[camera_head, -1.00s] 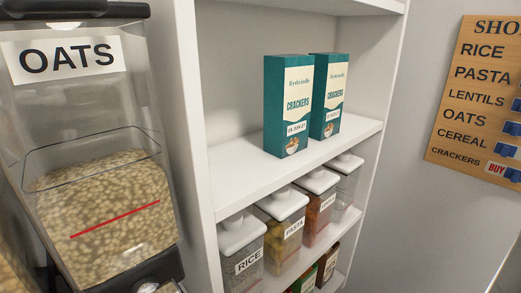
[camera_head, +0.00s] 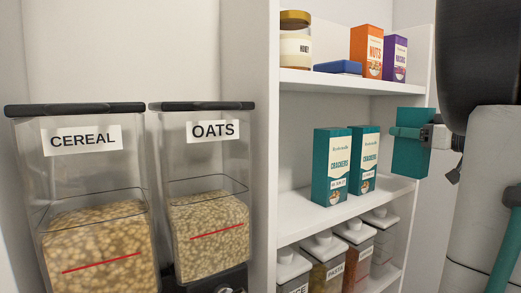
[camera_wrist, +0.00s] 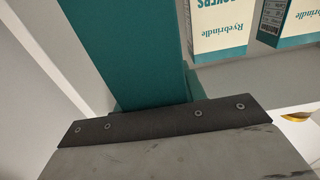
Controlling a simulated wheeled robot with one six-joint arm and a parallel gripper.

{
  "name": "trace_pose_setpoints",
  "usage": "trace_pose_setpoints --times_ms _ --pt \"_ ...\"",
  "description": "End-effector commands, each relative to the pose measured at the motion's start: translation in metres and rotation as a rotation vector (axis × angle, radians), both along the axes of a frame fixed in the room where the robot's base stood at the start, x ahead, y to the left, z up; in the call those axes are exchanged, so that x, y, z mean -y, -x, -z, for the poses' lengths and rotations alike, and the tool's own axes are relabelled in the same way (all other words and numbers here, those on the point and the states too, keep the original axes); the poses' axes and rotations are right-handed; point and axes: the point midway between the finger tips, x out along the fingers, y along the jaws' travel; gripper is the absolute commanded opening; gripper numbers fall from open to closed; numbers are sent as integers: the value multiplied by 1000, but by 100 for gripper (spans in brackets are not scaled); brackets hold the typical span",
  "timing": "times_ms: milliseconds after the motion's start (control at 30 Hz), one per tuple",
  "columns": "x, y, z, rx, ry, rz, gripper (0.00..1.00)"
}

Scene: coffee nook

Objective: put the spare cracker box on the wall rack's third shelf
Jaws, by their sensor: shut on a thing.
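My gripper (camera_head: 425,134) is shut on a teal cracker box (camera_head: 408,160), held upright in the air at the right front edge of the wall rack. In the wrist view the held box (camera_wrist: 130,45) fills the left middle, above the dark gripper edge. Two teal and cream cracker boxes, one on the left (camera_head: 331,168) and one on the right (camera_head: 364,160), stand side by side on a white shelf (camera_head: 300,222) of the rack. Both also show upside down at the top right of the wrist view. The held box's label is hidden.
The shelf above holds a honey jar (camera_head: 296,42), a blue flat item (camera_head: 338,68), a nuts box (camera_head: 367,50) and a raisins box (camera_head: 395,58). Lidded jars (camera_head: 327,262) stand on the shelf below. Cereal (camera_head: 95,200) and oats (camera_head: 205,190) dispensers stand at left.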

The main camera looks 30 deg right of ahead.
Motion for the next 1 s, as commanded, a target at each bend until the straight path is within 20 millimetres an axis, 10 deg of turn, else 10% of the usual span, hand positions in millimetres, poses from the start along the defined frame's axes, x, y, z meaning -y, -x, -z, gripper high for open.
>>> trace_pose_setpoints --times_ms 333,1000 --pt "19 -79 7 0 -1 -4 9" --pt "22 -87 43 1 1 -2 9"
